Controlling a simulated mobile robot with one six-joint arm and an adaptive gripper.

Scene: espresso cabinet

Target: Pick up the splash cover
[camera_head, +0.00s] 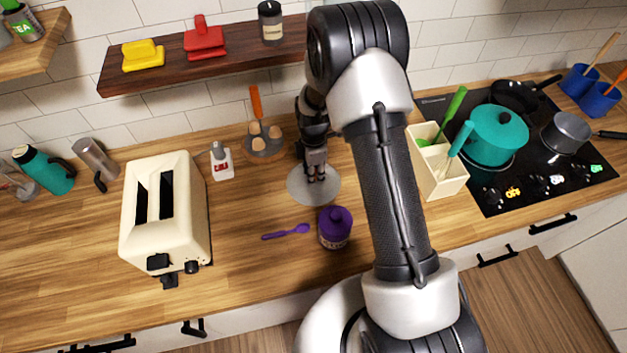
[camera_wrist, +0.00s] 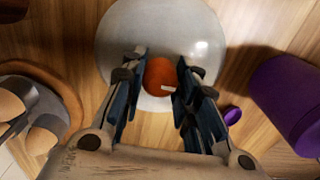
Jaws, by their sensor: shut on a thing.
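The splash cover (camera_wrist: 125,38) is a pale, translucent round disc with an orange-red knob (camera_wrist: 158,74) at its middle. In the head view the splash cover (camera_head: 329,194) lies below my gripper (camera_head: 316,176), around the middle of the wooden counter. In the wrist view the two dark fingers of my gripper (camera_wrist: 160,80) are on either side of the knob, shut on it. I cannot tell whether the cover rests on the counter or is slightly above it. The fingers hide part of its near edge.
A purple jar (camera_head: 335,228) stands close in front of the cover, with a purple spoon (camera_head: 286,232) to its left. A round holder (camera_head: 264,152) with eggs is behind left. A cream utensil box (camera_head: 441,178) stands right, beyond my arm. The toaster (camera_head: 164,213) is left.

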